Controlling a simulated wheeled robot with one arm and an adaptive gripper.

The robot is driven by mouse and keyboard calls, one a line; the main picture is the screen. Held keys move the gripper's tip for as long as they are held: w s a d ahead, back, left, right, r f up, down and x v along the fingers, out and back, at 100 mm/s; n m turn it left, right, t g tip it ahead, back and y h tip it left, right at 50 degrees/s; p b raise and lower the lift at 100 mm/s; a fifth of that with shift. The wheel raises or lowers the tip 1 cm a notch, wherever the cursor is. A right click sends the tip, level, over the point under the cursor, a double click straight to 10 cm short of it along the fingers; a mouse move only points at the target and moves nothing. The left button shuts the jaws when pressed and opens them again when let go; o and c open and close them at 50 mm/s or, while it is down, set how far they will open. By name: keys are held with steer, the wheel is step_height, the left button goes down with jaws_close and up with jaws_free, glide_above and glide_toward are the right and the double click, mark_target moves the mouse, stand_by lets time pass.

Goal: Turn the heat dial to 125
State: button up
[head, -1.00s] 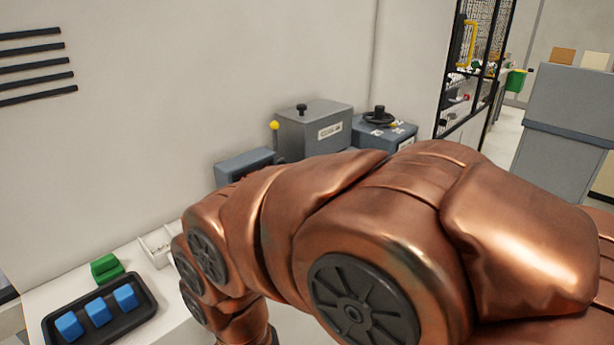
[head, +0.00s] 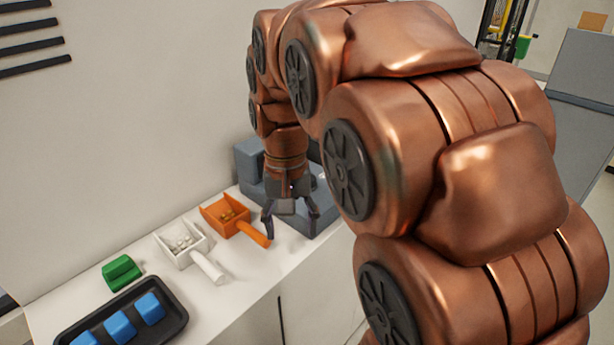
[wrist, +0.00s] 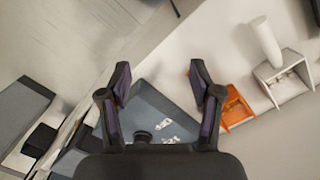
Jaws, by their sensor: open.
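In the wrist view, a blue-grey box (wrist: 165,98) with white markings on top lies beyond my fingers. A black round knob (wrist: 143,136), which looks like the heat dial, shows beside the markings, partly hidden by my gripper's body. The markings and the dial's setting are too small to read. My gripper (wrist: 160,78) is open and empty, its two fingers spread across the view of the box. In the head view my gripper (head: 291,212) points down in front of blue-grey equipment (head: 249,158); my arm hides most of that equipment, and the dial cannot be made out there.
A green block (head: 122,272) and a black tray (head: 177,322) with blue blocks are farther left. A wall stands behind.

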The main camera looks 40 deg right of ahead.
steer(key=w+d+r+m, duration=0.1)
steer(key=w+d+m, duration=0.1)
steer(key=w+d, duration=0.3)
steer(key=w+d+r+m+b, duration=0.1)
steer(key=w+d+m, duration=0.1)
steer(key=w+d, duration=0.2)
steer(key=w+d+r+m+t, duration=0.1)
steer(key=w+d+m, duration=0.1)
steer(key=w+d, duration=0.3)
steer(key=shift+w+d+r+b, duration=0.3)
steer(key=shift+w+r+b, duration=0.1)
steer(key=shift+w, duration=0.1)
steer(key=shift+f+p, duration=0.8)
steer(key=shift+f, duration=3.1)
steer(key=c, duration=1.1)
steer(key=shift+c, duration=0.2)
